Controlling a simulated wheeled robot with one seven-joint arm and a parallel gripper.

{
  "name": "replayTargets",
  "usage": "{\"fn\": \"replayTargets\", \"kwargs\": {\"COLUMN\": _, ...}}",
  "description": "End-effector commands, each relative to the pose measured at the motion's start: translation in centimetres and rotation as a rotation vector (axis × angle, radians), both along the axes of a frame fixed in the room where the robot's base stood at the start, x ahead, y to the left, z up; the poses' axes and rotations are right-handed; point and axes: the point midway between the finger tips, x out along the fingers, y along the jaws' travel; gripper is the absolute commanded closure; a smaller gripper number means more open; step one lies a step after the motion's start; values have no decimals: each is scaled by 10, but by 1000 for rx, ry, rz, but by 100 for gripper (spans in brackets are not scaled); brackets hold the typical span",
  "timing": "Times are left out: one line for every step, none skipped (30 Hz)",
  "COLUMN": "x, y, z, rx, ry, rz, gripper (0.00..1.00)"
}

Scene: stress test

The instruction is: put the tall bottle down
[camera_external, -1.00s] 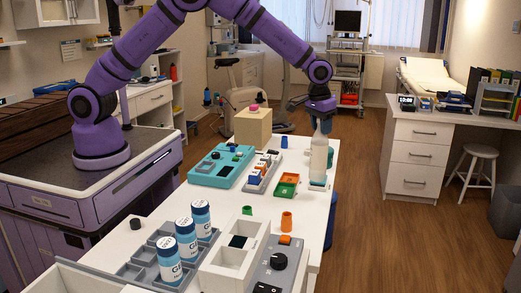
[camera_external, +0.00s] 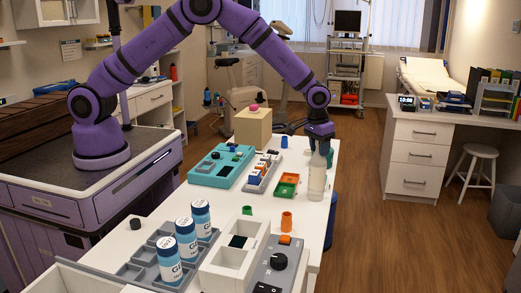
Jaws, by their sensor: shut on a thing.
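The tall bottle (camera_external: 317,180) is pale and whitish and upright at the right edge of the white table (camera_external: 262,205). My gripper (camera_external: 321,154) points down from above and is shut on the bottle's upper part. The fingers hide the bottle's top. The bottle's bottom is low, at or close to the tabletop; I cannot tell whether it touches.
Left of the bottle are an orange and green tray (camera_external: 286,190), an orange cup (camera_external: 286,221) and a teal case (camera_external: 220,170). Blue-labelled bottles (camera_external: 186,238) stand in a grey rack (camera_external: 135,272). A tan block (camera_external: 253,128) stands behind. The table's right edge is close.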

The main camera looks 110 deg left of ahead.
Motion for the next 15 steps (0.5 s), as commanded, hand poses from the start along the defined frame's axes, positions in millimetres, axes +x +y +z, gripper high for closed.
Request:
{"fn": "replayTargets", "kwargs": {"x": 0, "y": 0, "z": -1, "rx": 0, "ry": 0, "rz": 0, "gripper": 60}}
{"fn": "replayTargets", "kwargs": {"x": 0, "y": 0, "z": -1, "rx": 0, "ry": 0, "rz": 0, "gripper": 53}}
{"fn": "replayTargets", "kwargs": {"x": 0, "y": 0, "z": -1, "rx": 0, "ry": 0, "rz": 0, "gripper": 43}}
{"fn": "replayTargets", "kwargs": {"x": 0, "y": 0, "z": -1, "rx": 0, "ry": 0, "rz": 0, "gripper": 38}}
{"fn": "replayTargets", "kwargs": {"x": 0, "y": 0, "z": -1, "rx": 0, "ry": 0, "rz": 0, "gripper": 38}}
{"fn": "replayTargets", "kwargs": {"x": 0, "y": 0, "z": -1, "rx": 0, "ry": 0, "rz": 0, "gripper": 38}}
{"fn": "replayTargets", "kwargs": {"x": 0, "y": 0, "z": -1, "rx": 0, "ry": 0, "rz": 0, "gripper": 38}}
{"fn": "replayTargets", "kwargs": {"x": 0, "y": 0, "z": -1, "rx": 0, "ry": 0, "rz": 0, "gripper": 38}}
{"fn": "replayTargets", "kwargs": {"x": 0, "y": 0, "z": -1, "rx": 0, "ry": 0, "rz": 0, "gripper": 38}}
{"fn": "replayTargets", "kwargs": {"x": 0, "y": 0, "z": -1, "rx": 0, "ry": 0, "rz": 0, "gripper": 38}}
{"fn": "replayTargets", "kwargs": {"x": 0, "y": 0, "z": 0, "rx": 0, "ry": 0, "rz": 0, "gripper": 38}}
{"fn": "replayTargets", "kwargs": {"x": 0, "y": 0, "z": 0, "rx": 0, "ry": 0, "rz": 0, "gripper": 38}}
{"fn": "replayTargets", "kwargs": {"x": 0, "y": 0, "z": 1, "rx": 0, "ry": 0, "rz": 0, "gripper": 38}}
{"fn": "replayTargets", "kwargs": {"x": 0, "y": 0, "z": 2, "rx": 0, "ry": 0, "rz": 0, "gripper": 38}}
{"fn": "replayTargets", "kwargs": {"x": 0, "y": 0, "z": 4, "rx": 0, "ry": 0, "rz": 0, "gripper": 38}}
